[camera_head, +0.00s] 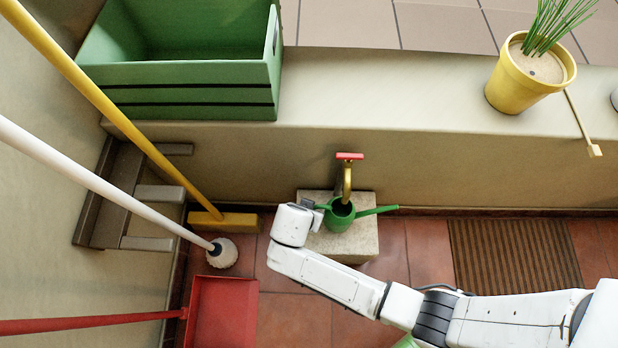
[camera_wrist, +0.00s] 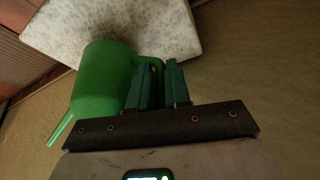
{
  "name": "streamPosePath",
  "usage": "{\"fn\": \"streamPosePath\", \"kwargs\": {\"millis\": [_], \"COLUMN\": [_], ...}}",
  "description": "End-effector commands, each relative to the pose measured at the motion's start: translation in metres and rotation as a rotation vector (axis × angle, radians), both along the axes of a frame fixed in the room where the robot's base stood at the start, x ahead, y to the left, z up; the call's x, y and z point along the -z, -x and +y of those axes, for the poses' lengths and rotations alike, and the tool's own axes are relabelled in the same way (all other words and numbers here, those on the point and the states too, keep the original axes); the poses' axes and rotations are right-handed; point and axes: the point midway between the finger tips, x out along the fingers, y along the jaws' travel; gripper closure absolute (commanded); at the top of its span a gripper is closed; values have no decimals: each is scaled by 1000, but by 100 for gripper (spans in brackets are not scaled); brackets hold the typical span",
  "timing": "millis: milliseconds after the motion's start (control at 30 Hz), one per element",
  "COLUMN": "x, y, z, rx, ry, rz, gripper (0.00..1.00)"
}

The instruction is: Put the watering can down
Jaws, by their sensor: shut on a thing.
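The green watering can (camera_head: 341,222) is at the stone block (camera_head: 362,241) below the brass tap in the head view, its spout pointing right. My gripper (camera_head: 319,207) reaches it from the left. In the wrist view the can (camera_wrist: 102,82) is left of the fingers, and my gripper (camera_wrist: 163,78) is shut on its handle (camera_wrist: 150,61). The pale speckled block (camera_wrist: 120,25) shows behind the can. I cannot tell whether the can's base touches the block. The fingers partly hide the handle.
The brass tap (camera_head: 347,182) with a red handle stands right above the can. A green crate (camera_head: 190,103) and a yellow plant pot (camera_head: 523,80) stand on the ledge (camera_head: 400,90). A yellow broom (camera_head: 222,222), white brush (camera_head: 222,253) and red dustpan (camera_head: 222,312) are at left.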

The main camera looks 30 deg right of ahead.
Motion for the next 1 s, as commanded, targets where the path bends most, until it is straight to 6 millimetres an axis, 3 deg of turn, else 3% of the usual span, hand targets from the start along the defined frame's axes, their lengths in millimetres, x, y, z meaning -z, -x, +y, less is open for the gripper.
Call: {"fn": "streamPosePath", "kwargs": {"millis": [33,167,533,567,800,1000], "x": [12,26,30,29,29,29], "y": [1,2,2,2,2,2], "z": [0,0,0,0,0,0], "rx": [-2,-1,0,0,0,0], "ry": [2,1,1,0,0,0], "rz": [3,2,2,2,2,2], "gripper": [100,100,100,80,57,56]}}
